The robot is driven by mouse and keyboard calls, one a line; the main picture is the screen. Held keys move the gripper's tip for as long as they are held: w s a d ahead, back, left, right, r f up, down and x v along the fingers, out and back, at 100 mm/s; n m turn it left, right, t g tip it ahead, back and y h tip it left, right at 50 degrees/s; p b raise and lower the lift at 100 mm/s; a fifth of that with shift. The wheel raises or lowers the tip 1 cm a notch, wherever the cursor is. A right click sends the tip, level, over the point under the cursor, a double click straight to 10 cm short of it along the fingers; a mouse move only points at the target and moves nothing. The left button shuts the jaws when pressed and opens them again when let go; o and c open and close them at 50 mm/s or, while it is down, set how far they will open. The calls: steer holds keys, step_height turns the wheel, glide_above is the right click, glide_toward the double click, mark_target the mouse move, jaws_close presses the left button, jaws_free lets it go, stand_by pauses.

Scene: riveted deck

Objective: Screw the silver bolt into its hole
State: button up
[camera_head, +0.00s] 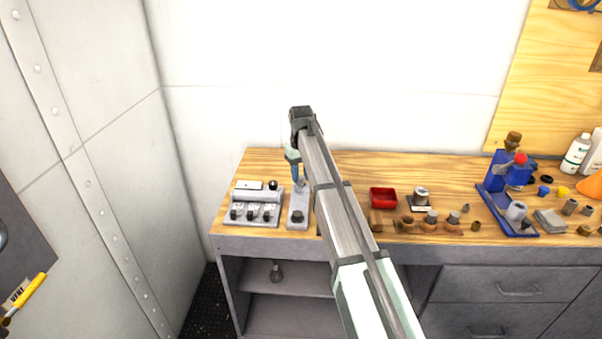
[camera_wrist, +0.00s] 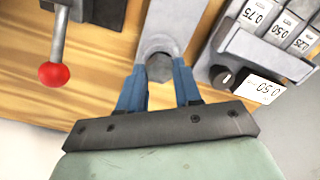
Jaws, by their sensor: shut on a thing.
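The silver bolt (camera_wrist: 160,68) shows in the wrist view as a grey hexagonal head between my blue fingertips. It is at the rounded end of a narrow grey block (camera_wrist: 178,22). My gripper (camera_wrist: 160,82) is shut on the bolt head, one finger on each side. In the head view my gripper (camera_head: 298,180) points down at the back end of the grey block (camera_head: 299,202), which has a dark round part near its front end. The bolt's shank and its hole are hidden, so I cannot tell how deep it sits.
A grey box with labelled switches (camera_head: 252,206) stands close to the left of the block. The wrist view shows a red-knobbed lever (camera_wrist: 53,74) on the other side. A red tray (camera_head: 383,198), several small parts and a blue fixture (camera_head: 497,190) are farther right on the wooden bench.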

steer(key=o, duration=1)
steer(key=shift+c, duration=0.2)
step_height(320, 180, up, 14)
steer(key=shift+f, duration=0.1)
steer(key=shift+c, duration=0.2)
steer(key=shift+f, duration=0.2)
steer(key=shift+c, duration=0.4)
steer(key=shift+m, duration=0.8)
steer(key=shift+f, duration=6.9)
